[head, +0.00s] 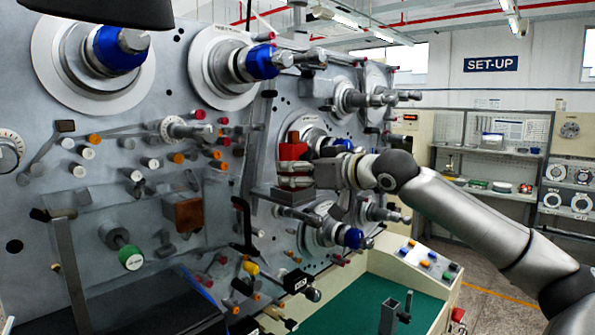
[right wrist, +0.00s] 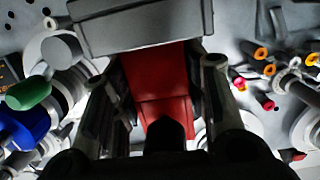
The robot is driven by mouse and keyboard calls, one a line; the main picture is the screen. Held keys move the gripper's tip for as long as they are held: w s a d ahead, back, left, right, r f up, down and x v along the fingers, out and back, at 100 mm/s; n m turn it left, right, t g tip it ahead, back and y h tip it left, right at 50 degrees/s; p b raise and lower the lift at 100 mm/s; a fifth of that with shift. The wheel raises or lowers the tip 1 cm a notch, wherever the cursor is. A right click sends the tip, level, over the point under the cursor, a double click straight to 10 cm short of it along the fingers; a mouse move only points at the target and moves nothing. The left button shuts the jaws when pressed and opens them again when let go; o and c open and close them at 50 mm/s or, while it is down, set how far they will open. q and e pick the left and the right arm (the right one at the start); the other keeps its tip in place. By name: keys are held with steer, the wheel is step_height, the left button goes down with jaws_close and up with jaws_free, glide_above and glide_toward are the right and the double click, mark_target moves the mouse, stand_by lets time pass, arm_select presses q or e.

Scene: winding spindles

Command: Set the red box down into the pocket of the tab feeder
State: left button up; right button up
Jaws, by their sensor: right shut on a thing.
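The red box (head: 292,151) is upright in my right gripper (head: 295,176), with its upper part showing above the fingers. In the right wrist view the red box (right wrist: 160,88) lies between the two fingers of the right gripper (right wrist: 158,95), which is shut on it. A grey block-like holder (head: 291,196), which looks like the tab feeder, is directly below the gripper in the head view. In the right wrist view this grey body (right wrist: 140,22) crosses the top and hides one end of the box. I cannot tell whether the box touches it. My left gripper is not in view.
The grey machine panel (head: 215,130) carries several spindles, rollers and coloured pegs close around the gripper. A blue-hubbed spindle (head: 262,62) is above left. A button console (head: 428,262) stands at lower right, beside a green surface (head: 362,305).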

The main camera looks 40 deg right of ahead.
steer(key=o, duration=0.8)
steer(key=shift+o, duration=0.3)
steer(key=shift+s, duration=0.1)
steer(key=s+r, duration=0.1)
steer(key=s, duration=1)
steer(key=shift+s+d+r, duration=0.4)
